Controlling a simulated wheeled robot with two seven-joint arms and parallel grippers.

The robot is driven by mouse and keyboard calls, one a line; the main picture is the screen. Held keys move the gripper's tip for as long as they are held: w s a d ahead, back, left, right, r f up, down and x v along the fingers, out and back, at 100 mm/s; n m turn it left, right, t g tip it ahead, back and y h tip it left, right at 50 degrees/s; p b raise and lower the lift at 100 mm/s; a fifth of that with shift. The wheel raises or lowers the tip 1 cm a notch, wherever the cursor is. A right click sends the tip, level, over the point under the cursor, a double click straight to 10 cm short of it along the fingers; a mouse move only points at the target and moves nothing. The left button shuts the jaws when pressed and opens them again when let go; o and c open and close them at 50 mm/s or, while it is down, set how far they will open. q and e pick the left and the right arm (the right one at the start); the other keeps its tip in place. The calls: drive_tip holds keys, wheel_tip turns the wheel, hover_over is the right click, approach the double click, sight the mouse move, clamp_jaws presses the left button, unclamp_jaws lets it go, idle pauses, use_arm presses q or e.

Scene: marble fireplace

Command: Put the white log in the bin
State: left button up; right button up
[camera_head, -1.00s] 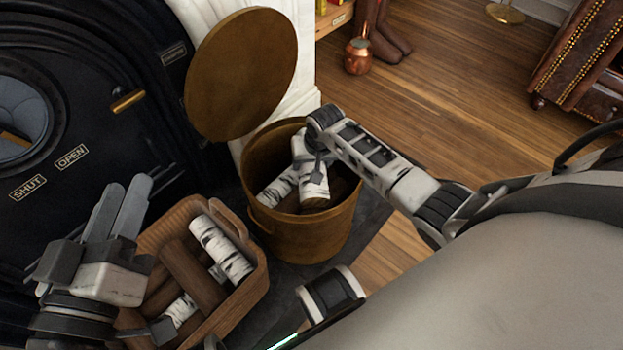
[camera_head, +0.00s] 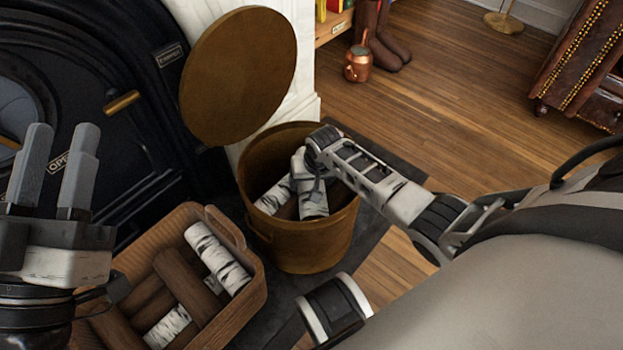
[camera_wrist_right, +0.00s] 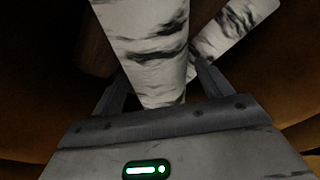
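My right gripper (camera_head: 313,170) reaches down inside the brown bin (camera_head: 308,248). Its fingers are on either side of a white birch log (camera_head: 312,203), seemingly touching it, also in the right wrist view (camera_wrist_right: 150,50). That log is tilted and its lower end is within the bin. A second white log (camera_head: 273,196) lies beside it in the bin and shows in the wrist view (camera_wrist_right: 238,25). More white logs lie in the wooden basket (camera_head: 243,297): one on top (camera_head: 216,256) and one lower down (camera_head: 166,326). My left gripper (camera_head: 60,140) is open and empty, left of the basket.
The bin's round lid (camera_head: 238,75) stands raised behind it. A black stove (camera_head: 110,160) is at left. Brown logs (camera_head: 187,285) share the basket. Wooden floor (camera_head: 470,110) right of the bin is clear.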

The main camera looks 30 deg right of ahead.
drive_tip(key=shift+r+p, duration=0.35)
drive_tip(key=shift+r, duration=0.15)
drive_tip(key=p+v, duration=0.4)
drive_tip(key=v, duration=0.2)
use_arm(q)
wheel_tip(320, 180, down, 8)
drive_tip(key=s+n+g+y+p, duration=0.2)
drive_tip(key=n+g+y+p, duration=0.1)
drive_tip(key=n+g+y, duration=0.1)
drive_tip(key=shift+s+f+g, duration=0.15)
drive_tip(key=shift+g, duration=0.45)
use_arm(e)
drive_tip(key=shift+v, duration=2.65)
use_arm(q)
drive_tip(key=shift+d, duration=0.1)
use_arm(e)
drive_tip(key=shift+s, duration=0.1)
drive_tip(key=shift+r, duration=0.1)
